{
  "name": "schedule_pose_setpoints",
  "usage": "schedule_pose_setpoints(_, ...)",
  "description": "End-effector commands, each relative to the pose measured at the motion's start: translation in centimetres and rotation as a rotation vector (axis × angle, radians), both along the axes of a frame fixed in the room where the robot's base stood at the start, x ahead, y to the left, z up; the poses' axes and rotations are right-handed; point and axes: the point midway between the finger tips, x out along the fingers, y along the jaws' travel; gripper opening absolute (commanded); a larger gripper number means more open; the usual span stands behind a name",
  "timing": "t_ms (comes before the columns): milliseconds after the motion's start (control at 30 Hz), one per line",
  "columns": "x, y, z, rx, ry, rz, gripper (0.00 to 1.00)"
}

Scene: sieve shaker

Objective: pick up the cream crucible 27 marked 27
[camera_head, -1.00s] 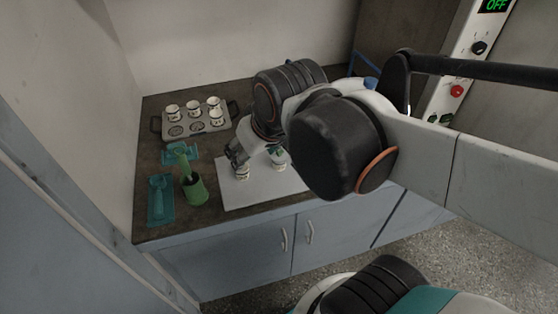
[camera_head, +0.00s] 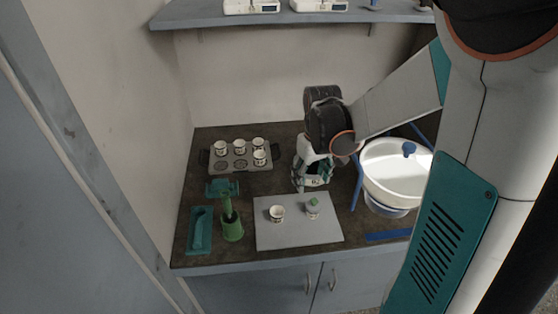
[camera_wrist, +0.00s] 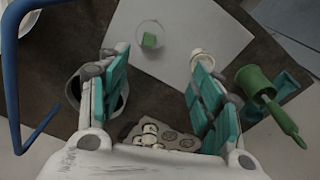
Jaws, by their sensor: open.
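Several similar crucibles (camera_head: 239,147) stand in the metal tray.
The tray (camera_head: 228,167) is at the back left. A white basin (camera_head: 400,180) with blue bars is at the right. A shelf (camera_head: 300,18) with scales hangs above.

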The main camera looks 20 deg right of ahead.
Motion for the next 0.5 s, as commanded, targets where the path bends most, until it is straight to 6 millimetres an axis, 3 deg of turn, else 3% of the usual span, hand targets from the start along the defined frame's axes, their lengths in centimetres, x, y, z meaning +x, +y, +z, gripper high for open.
schedule_pose_setpoints(100, -0.2, -1.3, -1.3, 0.01, 0.04, -0.011, 0.59)
schedule_pose_setpoints(267, -0.4, -1.9, -2.5, 0.016, 0.06, -0.013, 0.59)
schedule_pose_setpoints(500, -0.4, -1.9, -6.7, 0.016, 0.061, -0.013, 0.59)
